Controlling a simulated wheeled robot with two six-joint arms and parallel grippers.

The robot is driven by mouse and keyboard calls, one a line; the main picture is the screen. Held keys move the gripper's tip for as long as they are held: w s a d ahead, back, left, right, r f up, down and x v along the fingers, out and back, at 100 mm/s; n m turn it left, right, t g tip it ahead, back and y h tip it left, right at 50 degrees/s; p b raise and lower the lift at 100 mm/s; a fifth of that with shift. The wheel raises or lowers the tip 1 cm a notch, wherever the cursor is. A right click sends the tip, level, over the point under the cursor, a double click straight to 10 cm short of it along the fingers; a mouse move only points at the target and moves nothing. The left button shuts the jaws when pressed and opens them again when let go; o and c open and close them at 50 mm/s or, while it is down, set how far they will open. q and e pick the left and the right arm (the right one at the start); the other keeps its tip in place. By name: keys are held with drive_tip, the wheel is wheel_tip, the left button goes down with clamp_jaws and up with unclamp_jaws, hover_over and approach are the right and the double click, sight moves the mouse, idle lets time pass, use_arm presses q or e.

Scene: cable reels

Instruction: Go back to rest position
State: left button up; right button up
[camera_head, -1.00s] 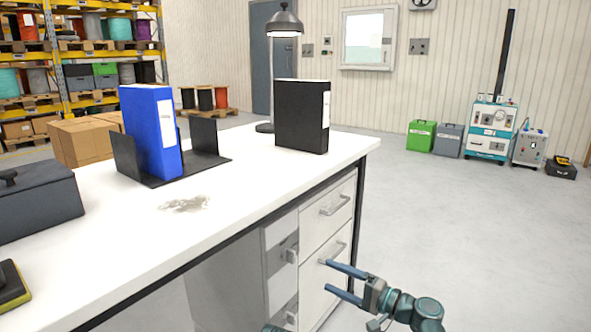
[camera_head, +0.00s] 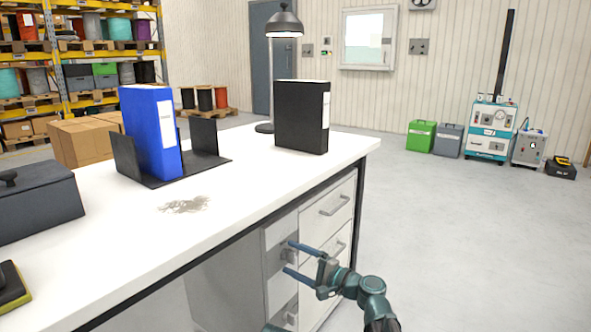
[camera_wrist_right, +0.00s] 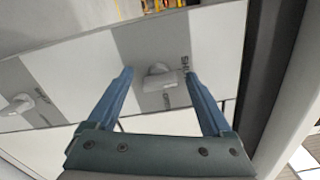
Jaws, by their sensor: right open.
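My right gripper (camera_head: 288,258) is in front of the desk's drawer cabinet, below the white desk top (camera_head: 240,205). Its two blue fingers are apart with nothing between them. In the right wrist view the open fingers (camera_wrist_right: 158,73) frame a grey handle (camera_wrist_right: 165,78) on the cabinet front. Whether they touch the cabinet cannot be told. My left gripper cannot be made out; only a small teal piece of my body shows at the bottom edge of the head view.
On the desk stand a blue binder (camera_head: 152,130) in a black holder (camera_head: 205,160), a black binder (camera_head: 300,115), a lamp (camera_head: 284,25) and a dark box (camera_head: 35,200). The floor (camera_head: 470,240) at right is clear.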

drive_tip(key=m, duration=0.6)
drive_tip(key=shift+r, duration=0.1)
drive_tip(key=m, duration=0.4)
drive_tip(key=shift+w+d+m, duration=0.1)
drive_tip(key=shift+w+m, duration=0.05)
drive_tip(key=shift+m, duration=0.25)
